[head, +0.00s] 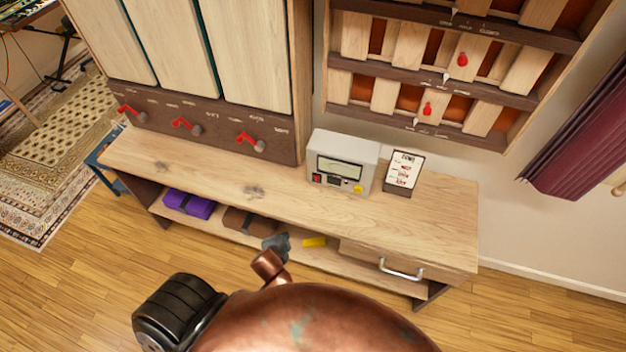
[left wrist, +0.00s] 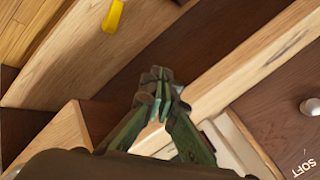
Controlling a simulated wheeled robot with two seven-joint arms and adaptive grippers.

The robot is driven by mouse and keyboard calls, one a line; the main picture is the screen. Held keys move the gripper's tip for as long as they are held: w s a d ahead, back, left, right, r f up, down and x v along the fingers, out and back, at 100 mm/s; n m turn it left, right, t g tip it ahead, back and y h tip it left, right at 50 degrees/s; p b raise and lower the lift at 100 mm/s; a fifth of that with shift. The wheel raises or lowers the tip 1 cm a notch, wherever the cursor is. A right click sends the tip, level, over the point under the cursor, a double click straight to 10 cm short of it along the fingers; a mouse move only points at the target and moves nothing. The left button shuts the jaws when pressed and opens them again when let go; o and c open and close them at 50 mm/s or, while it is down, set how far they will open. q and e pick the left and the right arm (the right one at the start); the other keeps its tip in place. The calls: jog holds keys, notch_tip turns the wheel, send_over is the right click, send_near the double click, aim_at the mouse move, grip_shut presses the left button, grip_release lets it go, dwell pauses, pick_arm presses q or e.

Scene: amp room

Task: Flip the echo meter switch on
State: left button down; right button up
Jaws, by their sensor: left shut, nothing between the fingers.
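The echo meter is a grey-white box (head: 351,151) with a dial window, standing on the wooden bench top in the head view. A small red switch (head: 317,179) sits at the lower left of its front face. I cannot tell the switch's position. My left gripper (head: 279,241) is in front of the bench, below and left of the meter, apart from it. In the left wrist view the left gripper's fingers (left wrist: 162,82) are together and empty. I cannot make out the switch in that view. My right gripper is not in view.
A small sign (head: 403,171) stands right of the meter. The bench shelf holds a purple bundle (head: 189,204) and a yellow item (head: 314,242). A drawer handle (head: 401,270) juts from the bench front. Red levers (head: 187,125) line the cabinet behind. The bench top left of the meter is clear.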

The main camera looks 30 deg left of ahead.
pick_arm(q)
jog(key=w+d+r+m+t+p, duration=0.1)
jog(key=w+d+r+m+t, duration=0.2)
jog(key=w+r+m, duration=0.4)
notch_tip(320, 180, up, 7)
jog(key=shift+w+f+t+p, duration=0.15)
jog(key=shift+w+t+p, duration=0.15)
jog(key=shift+w+t, duration=0.6)
jog(key=shift+w, duration=0.1)
send_near(317, 178)
jog(key=f, duration=0.1)
jog(key=w+f, duration=0.1)
jog(key=f, duration=0.1)
jog(key=shift+w+a+f+b, duration=0.15)
jog(key=shift+w+a+b, duration=0.1)
jog(key=shift+b, duration=0.1)
jog(key=shift+w+a, duration=0.25)
jog(key=shift+w, duration=0.75)
jog(key=shift+w+a, duration=0.25)
jog(key=shift+w, duration=0.8)
